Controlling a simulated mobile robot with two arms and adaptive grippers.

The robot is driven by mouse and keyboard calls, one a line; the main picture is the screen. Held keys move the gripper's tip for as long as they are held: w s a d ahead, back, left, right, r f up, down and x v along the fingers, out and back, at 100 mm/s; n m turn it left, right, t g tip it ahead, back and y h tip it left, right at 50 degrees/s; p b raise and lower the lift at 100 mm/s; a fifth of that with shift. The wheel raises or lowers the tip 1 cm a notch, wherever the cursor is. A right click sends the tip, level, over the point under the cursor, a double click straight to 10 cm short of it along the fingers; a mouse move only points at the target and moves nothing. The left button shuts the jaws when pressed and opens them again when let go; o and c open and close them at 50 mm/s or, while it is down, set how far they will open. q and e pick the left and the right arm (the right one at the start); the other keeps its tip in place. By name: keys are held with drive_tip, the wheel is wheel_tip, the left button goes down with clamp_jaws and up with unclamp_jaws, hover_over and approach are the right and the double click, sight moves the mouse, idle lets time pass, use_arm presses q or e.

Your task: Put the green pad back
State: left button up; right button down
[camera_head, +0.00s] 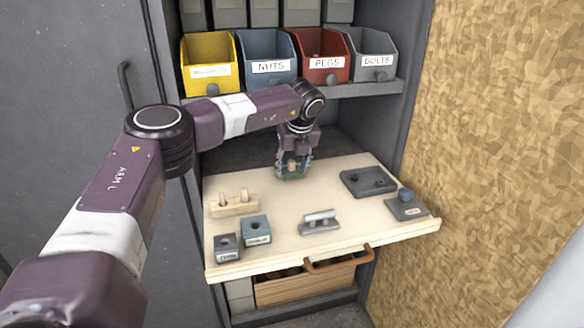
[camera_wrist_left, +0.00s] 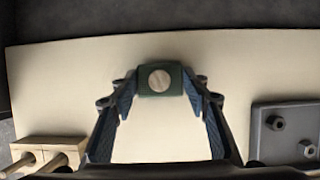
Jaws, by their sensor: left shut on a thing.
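The green pad (camera_wrist_left: 148,91) is a small dark green block with a round pale metal knob on top. It sits between the fingertips of my left gripper (camera_wrist_left: 159,88) in the left wrist view. In the head view my left gripper (camera_head: 294,168) points down at the back middle of the pale board, with the green pad (camera_head: 290,178) at its tips. The gripper is shut on the pad. I cannot tell whether the pad touches the board. My right gripper is not in view.
The pale board (camera_head: 275,240) holds a wooden peg block (camera_head: 233,208), two grey holed blocks (camera_head: 257,231), a grey bar holder (camera_head: 320,224), a dark bolt plate (camera_head: 366,183) and a knobbed grey block (camera_head: 408,210). Bins (camera_head: 268,57) stand above; a plywood wall (camera_head: 500,120) is at right.

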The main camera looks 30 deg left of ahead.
use_arm(q)
drive_tip(key=shift+f, duration=0.1)
drive_tip(key=o, duration=1.1)
drive_tip(key=shift+c, duration=0.2)
